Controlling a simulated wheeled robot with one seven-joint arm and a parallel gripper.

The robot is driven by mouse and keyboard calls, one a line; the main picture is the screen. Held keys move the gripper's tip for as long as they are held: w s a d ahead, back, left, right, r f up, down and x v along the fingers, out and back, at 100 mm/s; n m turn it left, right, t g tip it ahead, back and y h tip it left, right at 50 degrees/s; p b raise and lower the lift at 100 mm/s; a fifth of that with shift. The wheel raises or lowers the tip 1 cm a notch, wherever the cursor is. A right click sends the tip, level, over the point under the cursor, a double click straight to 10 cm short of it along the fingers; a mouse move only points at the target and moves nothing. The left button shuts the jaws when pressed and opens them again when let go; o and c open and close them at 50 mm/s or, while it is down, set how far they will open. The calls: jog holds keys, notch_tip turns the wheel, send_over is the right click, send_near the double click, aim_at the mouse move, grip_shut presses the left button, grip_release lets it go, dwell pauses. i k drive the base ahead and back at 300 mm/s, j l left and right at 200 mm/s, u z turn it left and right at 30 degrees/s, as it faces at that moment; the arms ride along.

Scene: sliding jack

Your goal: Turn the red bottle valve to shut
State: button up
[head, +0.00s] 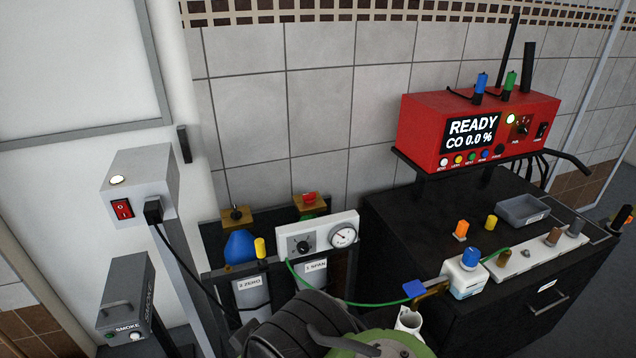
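The red bottle valve (309,198) is a small red handle on a brass body. It sits on top of the right-hand bottle, behind the white regulator panel (318,236). The panel and the "1 SPAN" label (316,267) hide most of that bottle. The handle looks roughly level, but I cannot tell from it whether the valve is open or shut. No gripper fingers can be made out in the head view, and nothing is seen touching the valve.
A left bottle with a blue top (240,247) and black-handled valve (237,213) stands beside it. A green hose (350,302) runs right toward a blue-handled valve (414,289). A grey post (140,180) stands left, a black cabinet (400,215) right. Dark and green rounded shapes fill the bottom middle.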

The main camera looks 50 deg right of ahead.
aim_at(308, 197)
jog(key=i+l+u, duration=0.5)
jog(key=l, duration=0.3)
jog(key=i+l+u, duration=0.1)
jog(key=l+u, duration=0.15)
jog(key=i+l+u, duration=0.1)
jog(key=l+u, duration=0.15)
